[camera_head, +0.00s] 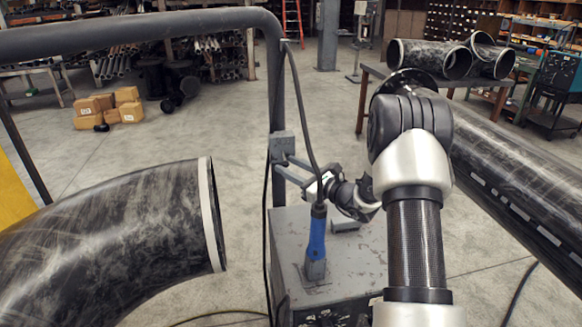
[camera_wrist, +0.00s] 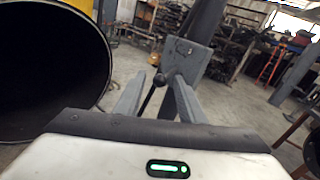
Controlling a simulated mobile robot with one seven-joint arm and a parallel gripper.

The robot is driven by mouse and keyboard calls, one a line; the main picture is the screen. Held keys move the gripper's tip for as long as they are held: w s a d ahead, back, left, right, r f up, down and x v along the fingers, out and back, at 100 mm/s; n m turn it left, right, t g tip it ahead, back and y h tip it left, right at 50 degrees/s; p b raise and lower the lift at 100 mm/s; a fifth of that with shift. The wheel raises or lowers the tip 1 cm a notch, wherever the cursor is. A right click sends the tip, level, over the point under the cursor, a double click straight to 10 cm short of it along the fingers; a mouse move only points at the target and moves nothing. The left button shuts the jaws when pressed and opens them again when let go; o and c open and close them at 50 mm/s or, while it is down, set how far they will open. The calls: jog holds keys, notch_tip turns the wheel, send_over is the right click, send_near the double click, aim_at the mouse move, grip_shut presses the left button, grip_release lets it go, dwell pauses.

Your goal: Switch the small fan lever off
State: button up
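A grey switch block (camera_head: 282,146) is fixed to the upright post in the head view. It also shows ahead in the wrist view (camera_wrist: 190,57). A thin dark lever with a round knob (camera_wrist: 160,79) appears in front of the block, between my fingers in the wrist view. I take it for the small fan lever. I cannot make the lever out in the head view. My gripper (camera_wrist: 158,76) is open, one finger on each side of the knob. I cannot tell whether either finger touches it. In the head view my gripper (camera_head: 279,168) reaches left to just below the block.
A grey cabinet (camera_head: 350,262) stands below my gripper, with a blue-handled tool (camera_head: 316,238) upright on it and a cable rising past my gripper. A large black pipe elbow (camera_head: 120,240) is at left. A long black pipe (camera_head: 520,180) is at right.

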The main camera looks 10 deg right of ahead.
jog(key=shift+c, duration=0.2)
grip_shut()
jog(key=b, duration=0.4)
jog(key=shift+f+n+y, duration=0.25)
jog(key=shift+n+y, duration=0.05)
jog(key=shift+y, duration=0.1)
jog(key=shift+o, duration=0.2)
grip_release()
jog(key=shift+a, duration=0.1)
jog(key=shift+t, duration=0.3)
